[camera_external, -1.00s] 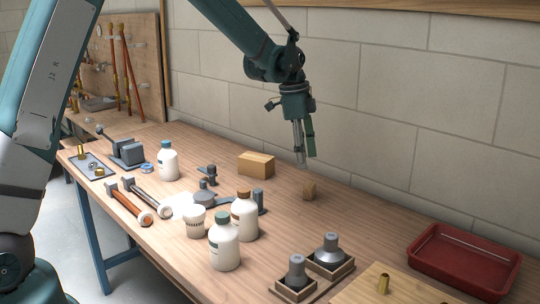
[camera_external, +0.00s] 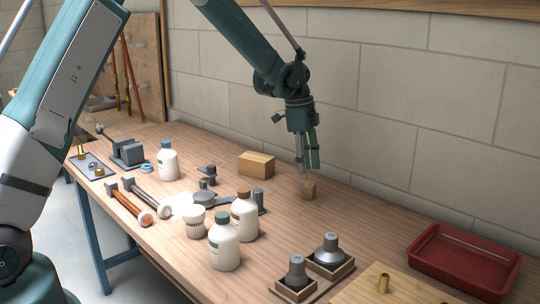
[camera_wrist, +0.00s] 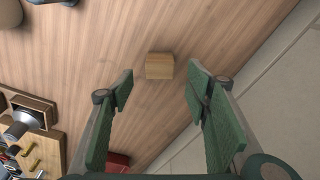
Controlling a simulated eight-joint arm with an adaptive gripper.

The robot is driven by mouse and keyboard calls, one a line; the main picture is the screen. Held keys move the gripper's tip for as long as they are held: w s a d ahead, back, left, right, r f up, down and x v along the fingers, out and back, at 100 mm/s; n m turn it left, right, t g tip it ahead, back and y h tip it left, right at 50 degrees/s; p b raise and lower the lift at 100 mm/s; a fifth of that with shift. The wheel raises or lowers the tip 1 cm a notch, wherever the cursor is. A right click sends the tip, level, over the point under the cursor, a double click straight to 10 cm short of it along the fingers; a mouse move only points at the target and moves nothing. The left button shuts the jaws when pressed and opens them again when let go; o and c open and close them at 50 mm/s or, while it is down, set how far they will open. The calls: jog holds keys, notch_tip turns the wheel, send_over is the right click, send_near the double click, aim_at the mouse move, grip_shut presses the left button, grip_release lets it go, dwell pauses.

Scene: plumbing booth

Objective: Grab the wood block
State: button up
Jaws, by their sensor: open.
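Valve parts in wooden trays (camera_external: 330,262) and a red tray (camera_external: 464,262) are at the right. The wall (camera_external: 400,150) runs behind. The bench around the block is clear.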

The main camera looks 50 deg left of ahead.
aim_at(309, 183)
jog(key=shift+w+d+f, duration=0.1)
jog(key=shift+d+f, duration=0.05)
jog(key=shift+f, duration=1)
jog(key=shift+w+d+f, duration=0.1)
jog(key=shift+d+f, duration=0.1)
jog(key=shift+f, duration=1.1)
jog(key=shift+w+d+f, duration=0.1)
jog(key=shift+d+f, duration=0.1)
jog(key=shift+f, duration=1.1)
jog(key=c, duration=1)
